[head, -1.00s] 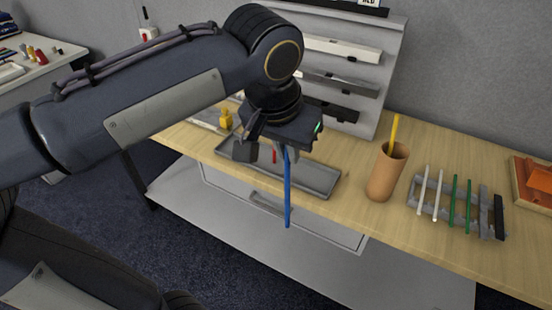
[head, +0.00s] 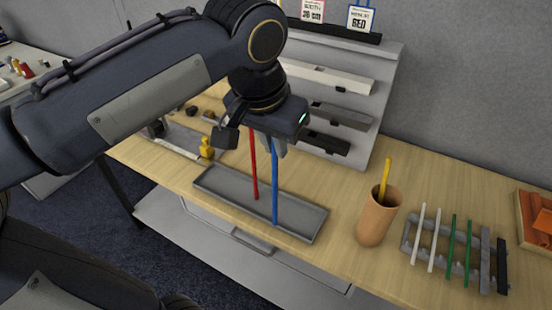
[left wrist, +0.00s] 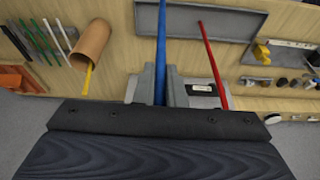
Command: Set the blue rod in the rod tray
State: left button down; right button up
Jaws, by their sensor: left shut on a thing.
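My left gripper (head: 275,146) is shut on the upper part of the blue rod (head: 275,190), which hangs close to upright. In the left wrist view the blue rod (left wrist: 161,50) runs between the two grey fingers. The long grey tray (head: 215,184) lies on the table below the gripper. The blue rod's lower end appears within the tray's outline, near its front side; I cannot tell whether it touches. A red rod (head: 254,165) rises steeply from the tray to the left of the blue one, its top hidden behind the gripper. My right gripper is not in view.
A brown cup (head: 376,222) with a yellow rod (head: 386,175) stands right of the tray. Beyond it is a grey rack (head: 485,258) with white and green rods. A yellow piece (head: 206,148) stands left. A stepped shelf (head: 385,85) stands behind.

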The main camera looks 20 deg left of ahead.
pick_arm(q)
jog(key=w+a+f, duration=0.2)
jog(key=w+f, duration=0.5)
jog(key=f, duration=0.3)
jog(key=shift+w+a+f+p, duration=0.25)
jog(key=shift+w+p, duration=0.15)
jog(key=shift+f, duration=0.1)
jog(key=c, duration=2)
grip_release()
jog(key=shift+f, duration=0.1)
jog(key=o, duration=0.5)
